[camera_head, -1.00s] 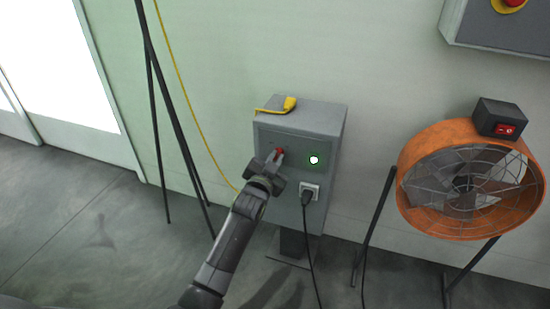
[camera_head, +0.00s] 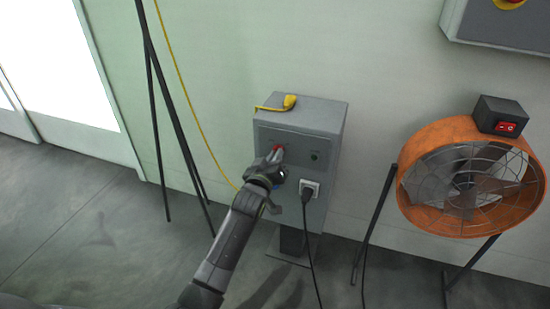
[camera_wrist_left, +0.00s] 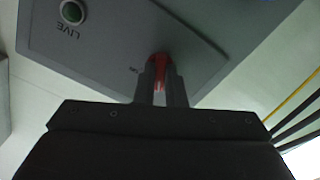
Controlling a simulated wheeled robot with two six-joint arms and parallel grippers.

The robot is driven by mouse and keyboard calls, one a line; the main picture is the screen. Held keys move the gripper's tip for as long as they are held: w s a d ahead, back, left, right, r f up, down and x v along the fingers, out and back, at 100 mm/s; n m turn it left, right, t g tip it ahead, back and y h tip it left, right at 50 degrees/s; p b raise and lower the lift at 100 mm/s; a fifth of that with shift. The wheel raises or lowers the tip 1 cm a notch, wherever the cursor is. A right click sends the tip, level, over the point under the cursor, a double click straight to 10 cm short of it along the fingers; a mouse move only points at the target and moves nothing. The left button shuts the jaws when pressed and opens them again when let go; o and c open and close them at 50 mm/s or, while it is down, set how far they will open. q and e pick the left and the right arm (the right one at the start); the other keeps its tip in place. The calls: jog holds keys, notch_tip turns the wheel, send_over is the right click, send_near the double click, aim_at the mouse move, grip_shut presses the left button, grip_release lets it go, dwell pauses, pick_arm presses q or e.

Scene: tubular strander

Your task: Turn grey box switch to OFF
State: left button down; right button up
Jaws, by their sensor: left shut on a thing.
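The grey box (camera_head: 325,125) stands on a short post against the wall. Its red switch (camera_head: 279,147) is on the left of the front face, partly hidden by my left gripper (camera_head: 275,156). In the left wrist view the fingers (camera_wrist_left: 161,88) are shut on the red switch handle (camera_wrist_left: 159,66), with small, unreadable lettering beside it. The round lamp (camera_head: 315,155) on the right of the front is dark; in the left wrist view it is dark green (camera_wrist_left: 72,12) and labelled LIVE. My right gripper is not in view.
A black plug (camera_head: 307,195) with a hanging cable sits in the box's socket. A yellow connector (camera_head: 289,102) lies on top. An orange fan (camera_head: 420,205) stands at right, a dark tripod (camera_head: 166,90) at left. A wall cabinet (camera_head: 500,28) hangs upper right.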

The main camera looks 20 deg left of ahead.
pick_arm(q)
jog(key=n, duration=0.3)
jog(key=shift+f, duration=0.1)
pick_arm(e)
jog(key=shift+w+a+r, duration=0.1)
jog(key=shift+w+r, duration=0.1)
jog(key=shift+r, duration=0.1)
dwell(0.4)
pick_arm(q)
jog(key=c, duration=1.5)
grip_release()
jog(key=shift+s, duration=0.1)
